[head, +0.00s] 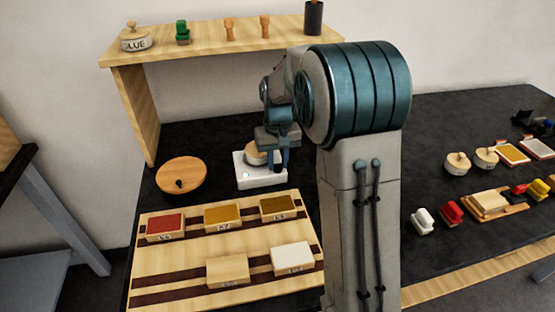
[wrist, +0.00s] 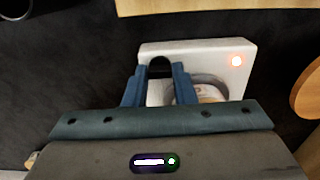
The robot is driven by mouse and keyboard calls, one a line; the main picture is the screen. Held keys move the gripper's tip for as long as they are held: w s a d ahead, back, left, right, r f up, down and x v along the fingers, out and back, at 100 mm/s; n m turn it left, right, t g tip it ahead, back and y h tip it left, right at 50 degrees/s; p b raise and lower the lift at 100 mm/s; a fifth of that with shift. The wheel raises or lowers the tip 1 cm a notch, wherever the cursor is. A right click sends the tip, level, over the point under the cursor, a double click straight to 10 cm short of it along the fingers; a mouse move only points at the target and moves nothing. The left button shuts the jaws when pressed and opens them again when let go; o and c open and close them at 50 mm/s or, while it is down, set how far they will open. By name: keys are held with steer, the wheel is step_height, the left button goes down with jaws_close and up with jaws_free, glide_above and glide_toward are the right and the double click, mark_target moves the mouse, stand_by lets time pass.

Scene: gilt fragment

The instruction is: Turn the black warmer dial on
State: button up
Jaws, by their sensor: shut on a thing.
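The white warmer (head: 262,182) stands on the dark bench; it also shows in the wrist view (wrist: 200,52). A round pot (wrist: 209,92) sits on it, partly hidden by my gripper. The black warmer dial (wrist: 159,65) shows between my fingertips, with its lower part hidden. My gripper (wrist: 159,77) is shut on the dial, with one blue finger on each side. In the head view my gripper (head: 280,165) reaches down at the warmer's right side and the dial is hidden.
A round wooden disc (head: 181,174) with a dark knob lies left of the warmer. A wooden rack (head: 170,275) with several coloured blocks is in front. A shelf (head: 215,50) with a glue pot (head: 135,40) stands behind. More pots and tools lie at right.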

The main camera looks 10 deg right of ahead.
mark_target(278, 165)
stand_by(0.5)
steer(key=o, duration=1)
step_height(278, 165, up, 14)
steer(key=shift+f+p, duration=0.1)
steer(key=shift+p, duration=0.25)
steer(key=s+f+t, duration=0.1)
steer(key=s+f, duration=0.1)
steer(key=s, duration=0.6)
steer(key=s+f+t+p, duration=0.1)
steer(key=s, duration=0.7)
steer(key=s+f, duration=0.2)
steer(key=s, duration=0.7)
steer(key=shift+d+f+t+p, duration=0.3)
steer(key=shift+t+p, duration=0.05)
steer(key=shift+t, duration=0.05)
